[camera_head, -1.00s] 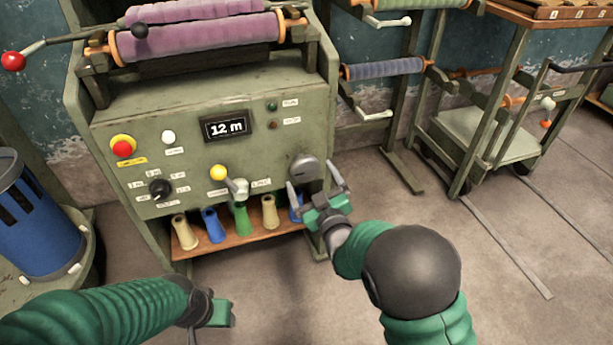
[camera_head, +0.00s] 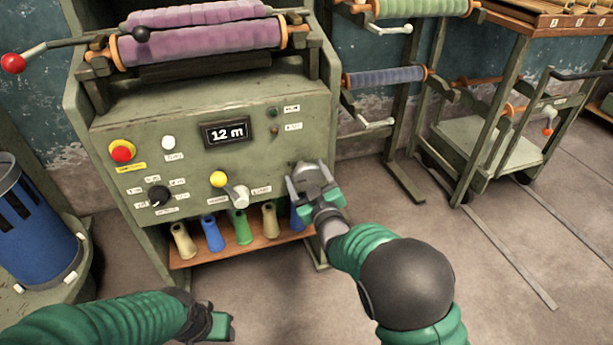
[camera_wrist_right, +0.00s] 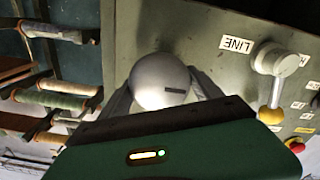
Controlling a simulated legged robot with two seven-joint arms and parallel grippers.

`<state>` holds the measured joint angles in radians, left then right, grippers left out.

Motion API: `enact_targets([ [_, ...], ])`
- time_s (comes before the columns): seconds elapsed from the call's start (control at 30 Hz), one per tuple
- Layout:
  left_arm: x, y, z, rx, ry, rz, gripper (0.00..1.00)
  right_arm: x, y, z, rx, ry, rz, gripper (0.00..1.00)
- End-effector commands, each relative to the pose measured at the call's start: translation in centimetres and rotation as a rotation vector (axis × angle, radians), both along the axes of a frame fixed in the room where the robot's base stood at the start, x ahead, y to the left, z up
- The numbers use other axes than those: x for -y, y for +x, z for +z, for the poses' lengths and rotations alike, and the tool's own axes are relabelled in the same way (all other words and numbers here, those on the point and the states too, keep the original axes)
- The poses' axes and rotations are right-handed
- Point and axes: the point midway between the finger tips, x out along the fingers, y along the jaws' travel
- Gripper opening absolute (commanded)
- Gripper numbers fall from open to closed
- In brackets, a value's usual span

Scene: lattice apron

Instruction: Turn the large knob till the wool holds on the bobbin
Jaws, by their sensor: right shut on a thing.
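The large grey knob (camera_head: 308,174) sits at the right of the green machine's front panel, mostly covered by my right gripper in the head view. My right gripper (camera_head: 309,181) has its two fingers on either side of the knob, shut on it. In the right wrist view the round knob (camera_wrist_right: 160,82) with a dark mark lies between the fingers. My left gripper (camera_head: 222,327) is low at the front, away from the panel; its fingers are not clear enough to judge. Several bobbins (camera_head: 240,227) stand on the shelf below the panel; no wool shows on them.
The panel display (camera_head: 226,132) reads "12 m". Purple wool (camera_head: 200,42) lies on the top roller.

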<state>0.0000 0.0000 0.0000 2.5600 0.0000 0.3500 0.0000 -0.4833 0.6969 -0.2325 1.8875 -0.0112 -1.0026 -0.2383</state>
Motion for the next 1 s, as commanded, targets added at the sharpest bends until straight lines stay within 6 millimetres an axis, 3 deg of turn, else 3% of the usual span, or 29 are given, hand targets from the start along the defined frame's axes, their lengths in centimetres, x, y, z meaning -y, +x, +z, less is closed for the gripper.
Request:
enact_targets([
  [0.47,0.0,0.0,0.6,0.000,0.000,0.000,0.52,0.0,0.0,0.1,-0.032,0.098,0.001,0.33],
  [1.0,0.0,0.0,2.7,0.000,0.000,0.000,0.52,0.2,0.0,0.2,-0.179,0.545,0.000,0.34],
])
